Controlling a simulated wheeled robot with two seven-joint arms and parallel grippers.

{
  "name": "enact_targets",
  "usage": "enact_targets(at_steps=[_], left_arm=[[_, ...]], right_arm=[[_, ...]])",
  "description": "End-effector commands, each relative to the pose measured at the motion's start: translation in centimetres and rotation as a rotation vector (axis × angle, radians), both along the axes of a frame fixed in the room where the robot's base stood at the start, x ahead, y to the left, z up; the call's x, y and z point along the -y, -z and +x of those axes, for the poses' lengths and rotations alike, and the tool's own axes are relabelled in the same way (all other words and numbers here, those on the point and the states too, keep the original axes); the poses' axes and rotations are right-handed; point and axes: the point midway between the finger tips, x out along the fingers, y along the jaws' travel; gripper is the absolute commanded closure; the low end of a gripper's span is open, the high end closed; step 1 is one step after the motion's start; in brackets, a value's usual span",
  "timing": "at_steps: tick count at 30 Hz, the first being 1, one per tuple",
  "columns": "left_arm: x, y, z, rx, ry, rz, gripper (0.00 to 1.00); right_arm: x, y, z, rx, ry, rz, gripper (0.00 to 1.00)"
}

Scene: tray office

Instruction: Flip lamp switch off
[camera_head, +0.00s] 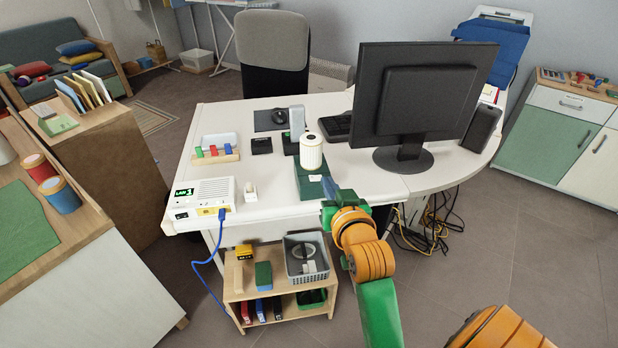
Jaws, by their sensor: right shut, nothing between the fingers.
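A small lamp with a white ribbed cylindrical shade (311,152) stands on a dark green base (306,184) near the front edge of the white desk. My right gripper (329,190) is shut and empty, with its fingertips at the front right of the lamp base. I cannot tell whether they touch it. The lamp switch is too small or too covered by the gripper to make out, so its position is unclear. The shade looks pale, and I cannot tell whether the lamp is lit. My left gripper is not in view.
The desk (370,184) also bears a monitor (412,95), a keyboard (336,127), a white box device (203,197) with a blue cable, and a wooden holder (215,155). A low shelf (272,295) with a grey basket (290,267) stands below the front edge.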

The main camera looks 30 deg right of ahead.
Motion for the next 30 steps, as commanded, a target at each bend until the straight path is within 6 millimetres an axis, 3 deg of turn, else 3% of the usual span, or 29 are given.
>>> enact_targets(at_steps=[7,19,24,30], left_arm=[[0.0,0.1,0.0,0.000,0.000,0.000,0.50],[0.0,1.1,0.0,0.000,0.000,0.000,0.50],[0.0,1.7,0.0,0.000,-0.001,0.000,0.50],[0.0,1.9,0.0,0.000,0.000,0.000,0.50]], right_arm=[[0.5,0.4,1.5,-0.001,-0.003,-0.001,1.00],[3.5,2.6,9.3,0.000,-0.001,-0.001,1.00],[3.1,5.5,9.3,-0.004,-0.003,0.000,1.00],[2.9,6.4,9.3,-0.001,-0.002,0.000,1.00]])
